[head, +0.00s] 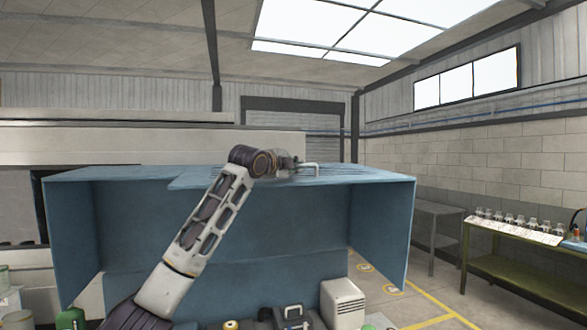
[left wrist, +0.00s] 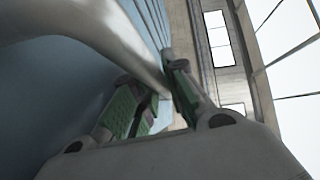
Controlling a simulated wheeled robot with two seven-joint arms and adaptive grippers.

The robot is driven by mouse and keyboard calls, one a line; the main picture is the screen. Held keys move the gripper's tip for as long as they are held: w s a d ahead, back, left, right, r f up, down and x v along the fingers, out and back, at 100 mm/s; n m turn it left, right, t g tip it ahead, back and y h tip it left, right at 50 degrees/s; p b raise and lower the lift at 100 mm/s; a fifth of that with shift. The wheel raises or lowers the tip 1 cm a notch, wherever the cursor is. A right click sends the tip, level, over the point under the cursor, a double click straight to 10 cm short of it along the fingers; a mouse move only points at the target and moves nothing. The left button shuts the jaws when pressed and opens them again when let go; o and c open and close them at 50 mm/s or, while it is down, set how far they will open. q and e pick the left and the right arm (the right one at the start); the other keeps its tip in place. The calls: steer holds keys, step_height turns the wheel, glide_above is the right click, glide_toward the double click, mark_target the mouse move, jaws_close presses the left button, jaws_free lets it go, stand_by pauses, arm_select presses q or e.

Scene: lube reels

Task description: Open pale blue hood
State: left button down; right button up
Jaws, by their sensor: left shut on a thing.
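The pale blue hood (head: 310,225) fills the middle of the head view, with a nearly edge-on top panel and a side panel at each end. A light bar handle (head: 308,166) shows at its top. My left gripper (head: 294,164) is at this handle, seen small from behind the wrist. In the left wrist view, the green-padded fingers of my left gripper (left wrist: 160,98) are close together on the pale handle bar (left wrist: 138,58). The exact contact is partly hidden by the fingers. My right gripper is not in view.
Below the hood stand a white ribbed unit (head: 343,303) and a dark case (head: 291,314). A green bench (head: 515,270) with several small bottles is at the right. A grey table (head: 437,212) stands behind it. Yellow-lined floor (head: 400,308) lies open between hood and bench.

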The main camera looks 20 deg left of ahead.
arm_select(q)
steer(key=c, duration=1.7)
jaws_free()
